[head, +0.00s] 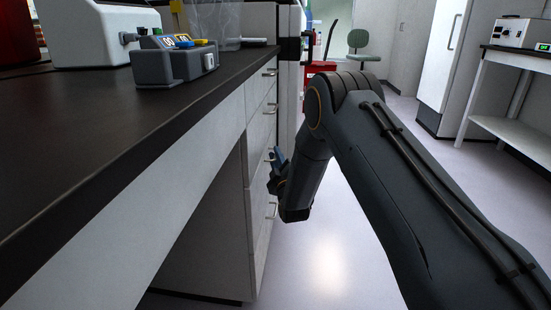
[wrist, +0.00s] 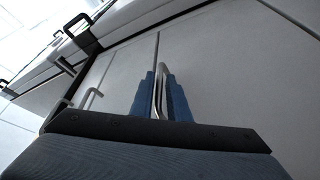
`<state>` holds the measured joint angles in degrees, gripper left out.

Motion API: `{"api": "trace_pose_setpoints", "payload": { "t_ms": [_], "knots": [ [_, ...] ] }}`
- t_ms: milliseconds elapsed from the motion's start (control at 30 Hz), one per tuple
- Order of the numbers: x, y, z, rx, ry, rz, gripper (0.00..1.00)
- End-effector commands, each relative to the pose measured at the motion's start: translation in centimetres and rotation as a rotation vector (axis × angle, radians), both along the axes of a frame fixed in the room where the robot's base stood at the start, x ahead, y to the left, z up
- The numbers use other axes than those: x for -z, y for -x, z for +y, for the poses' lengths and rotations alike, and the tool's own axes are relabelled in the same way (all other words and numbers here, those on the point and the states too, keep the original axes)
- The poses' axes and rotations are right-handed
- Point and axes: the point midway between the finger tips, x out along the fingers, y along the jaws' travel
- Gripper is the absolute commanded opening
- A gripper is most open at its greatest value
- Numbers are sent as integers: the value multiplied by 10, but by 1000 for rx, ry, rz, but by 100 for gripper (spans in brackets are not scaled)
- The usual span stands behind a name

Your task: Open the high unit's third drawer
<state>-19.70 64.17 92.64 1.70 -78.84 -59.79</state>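The high unit (head: 262,130) is a white stack of drawers with silver bar handles, under the dark bench top. My gripper (head: 275,160) is in front of it at the third handle from the top, and the arm hides part of the lower drawers. In the wrist view, the blue fingers of my gripper (wrist: 162,100) stand close on both sides of a silver handle (wrist: 161,75), with hardly any gap. The gripper looks shut on it. The third drawer (head: 262,165) looks flush with the fronts around it.
The bench top (head: 110,130) overhangs to the left, with a grey device (head: 170,65) on it. Other handles stick out above (head: 270,72) and below (head: 272,211). The floor (head: 335,255) is clear right of the drawers. A green stool (head: 361,42) stands far back.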

Motion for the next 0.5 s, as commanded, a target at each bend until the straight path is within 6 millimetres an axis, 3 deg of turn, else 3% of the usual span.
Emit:
{"api": "trace_pose_setpoints", "payload": {
  "t_ms": [267, 400, 500],
  "knots": [
    [-1, -3, 1, 0, 0, 0, 15],
    [-1, -3, 1, 0, 0, 0, 0],
    [-1, -3, 1, 0, 0, 0, 0]
  ]
}}
